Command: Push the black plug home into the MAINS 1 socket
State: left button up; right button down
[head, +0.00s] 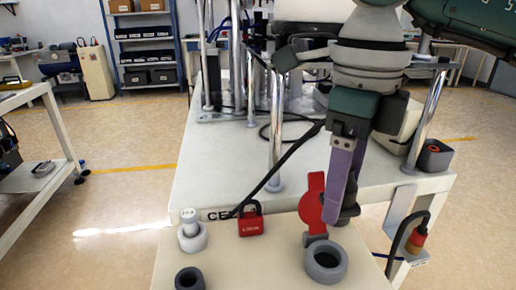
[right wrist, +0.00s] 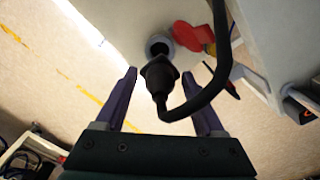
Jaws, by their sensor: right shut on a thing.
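My right gripper (head: 342,218) reaches down from the top right, its purple fingers just behind a round grey socket (head: 326,262) on the pale panel. It is shut on the black plug (head: 351,211), mostly hidden by a finger in the head view. In the right wrist view the plug (right wrist: 158,74) sits between the fingers (right wrist: 160,76), its cable curving off to the right. The socket's dark opening (right wrist: 158,46) shows just beyond the plug. I cannot tell how far apart they are. No MAINS 1 label is readable. My left gripper is not in view.
A red lever (head: 315,205) stands beside the right fingers. A red padlock (head: 251,222), a socket with a pale plug-like top (head: 191,237) and another dark ring (head: 189,279) lie left. A chrome post (head: 277,150) stands behind. A black cable (head: 280,165) crosses the table.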

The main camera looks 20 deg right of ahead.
notch_tip(320, 180, down, 5)
jog(key=b, duration=0.3)
jog(key=shift+r, duration=0.15)
jog(key=shift+f+b, duration=0.7)
jog(key=shift+b, duration=0.15)
jog(key=shift+f, duration=0.1)
jog(key=shift+f, duration=0.1)
dwell(1.0)
jog(key=shift+f+b, duration=0.65)
jog(key=shift+b, duration=0.1)
jog(key=shift+f+b, duration=0.5)
jog(key=shift+f, duration=0.1)
dwell(0.4)
